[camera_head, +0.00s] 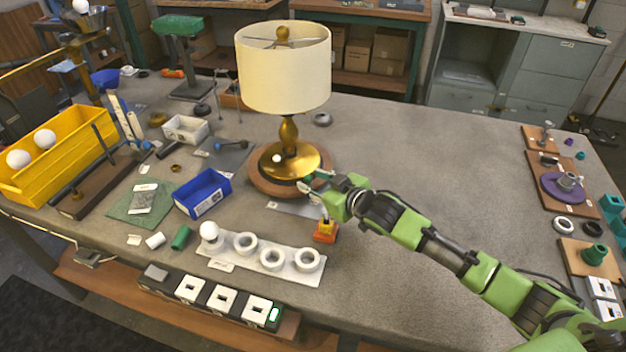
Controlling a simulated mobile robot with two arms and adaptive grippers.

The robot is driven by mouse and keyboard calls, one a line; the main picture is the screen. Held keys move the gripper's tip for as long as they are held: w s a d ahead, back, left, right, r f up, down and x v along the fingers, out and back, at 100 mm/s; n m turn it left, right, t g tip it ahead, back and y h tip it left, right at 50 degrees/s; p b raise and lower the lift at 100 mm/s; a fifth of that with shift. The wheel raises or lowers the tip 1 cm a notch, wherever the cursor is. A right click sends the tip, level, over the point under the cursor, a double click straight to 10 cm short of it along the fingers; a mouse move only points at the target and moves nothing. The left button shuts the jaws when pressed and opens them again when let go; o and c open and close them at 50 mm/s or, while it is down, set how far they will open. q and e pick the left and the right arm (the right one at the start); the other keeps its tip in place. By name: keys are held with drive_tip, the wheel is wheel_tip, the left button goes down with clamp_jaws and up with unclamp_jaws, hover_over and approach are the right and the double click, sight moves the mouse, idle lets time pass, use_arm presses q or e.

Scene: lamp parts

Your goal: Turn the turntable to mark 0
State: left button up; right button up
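The turntable (259,181) is a round brown wooden disc on the grey workbench. A lamp (287,80) with a brass base and a cream shade stands upright on it. A pale flat plate (291,208) lies at the turntable's front edge; no mark or number is legible there. My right gripper (311,187) is at the turntable's front right rim, its fingers apart with nothing visible between them. I cannot tell whether a finger touches the rim. My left gripper is not in view.
A small orange-and-yellow block (325,231) stands just below my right gripper. A white holder (258,252) with several rings is in front. A blue bin (203,193) and a yellow bin (60,165) are at left. The bench right of the lamp is largely clear.

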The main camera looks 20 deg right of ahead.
drive_tip(key=shift+w+a+f, duration=0.15)
drive_tip(key=shift+w, duration=0.15)
clamp_jaws()
